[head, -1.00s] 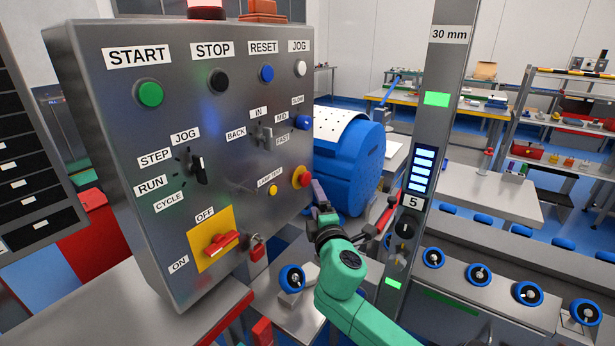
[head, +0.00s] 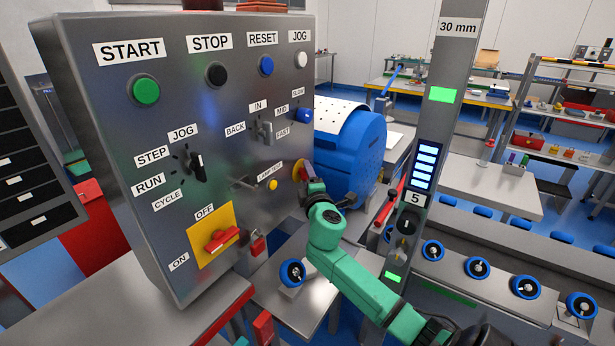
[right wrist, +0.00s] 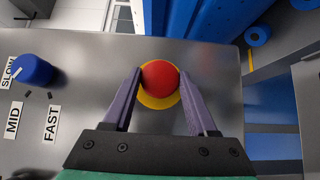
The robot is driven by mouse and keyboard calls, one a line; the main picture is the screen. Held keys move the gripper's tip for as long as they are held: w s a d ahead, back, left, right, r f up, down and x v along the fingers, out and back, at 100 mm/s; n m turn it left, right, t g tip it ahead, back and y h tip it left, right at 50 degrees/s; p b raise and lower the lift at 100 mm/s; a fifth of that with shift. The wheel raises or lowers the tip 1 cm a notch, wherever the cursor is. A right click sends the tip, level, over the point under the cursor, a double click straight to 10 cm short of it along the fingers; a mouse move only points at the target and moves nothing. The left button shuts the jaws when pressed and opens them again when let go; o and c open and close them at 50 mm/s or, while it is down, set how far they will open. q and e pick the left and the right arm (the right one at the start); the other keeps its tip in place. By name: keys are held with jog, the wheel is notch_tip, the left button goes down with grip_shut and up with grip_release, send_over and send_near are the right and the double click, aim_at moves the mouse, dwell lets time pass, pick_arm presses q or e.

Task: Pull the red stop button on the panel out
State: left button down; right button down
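The red stop button (right wrist: 160,77) is a round red mushroom head on a yellow ring, seen in the right wrist view on the grey panel (right wrist: 75,95). The purple fingers of my right gripper (right wrist: 160,88) stand on either side of it, open, with little gap to its edges. Whether they touch it is hard to tell. In the head view my right gripper (head: 311,186) is at the panel's right edge and covers most of the button (head: 299,172). My left gripper is not in view.
The yellow lamp test button (head: 272,185) is just left of the stop button. The blue speed knob (head: 304,115) is above it. A blue drum (head: 352,160) stands close behind the panel's right edge. A grey post (head: 436,130) stands to the right.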

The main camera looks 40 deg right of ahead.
jog(key=shift+s+d+f, duration=0.1)
jog(key=shift+s+d, duration=0.05)
jog(key=shift+s, duration=0.3)
jog(key=shift+s+d+f, duration=0.1)
jog(key=shift+s+d, duration=0.05)
jog(key=shift+s, duration=0.25)
jog(key=shift+c, duration=1.8)
grip_release()
jog(key=shift+a, duration=0.1)
jog(key=shift+o, duration=0.8)
jog(key=shift+r, duration=0.1)
jog(key=shift+s, duration=0.1)
jog(key=b+v, duration=0.2)
jog(key=v, duration=1.2)
jog(key=shift+s, duration=0.25)
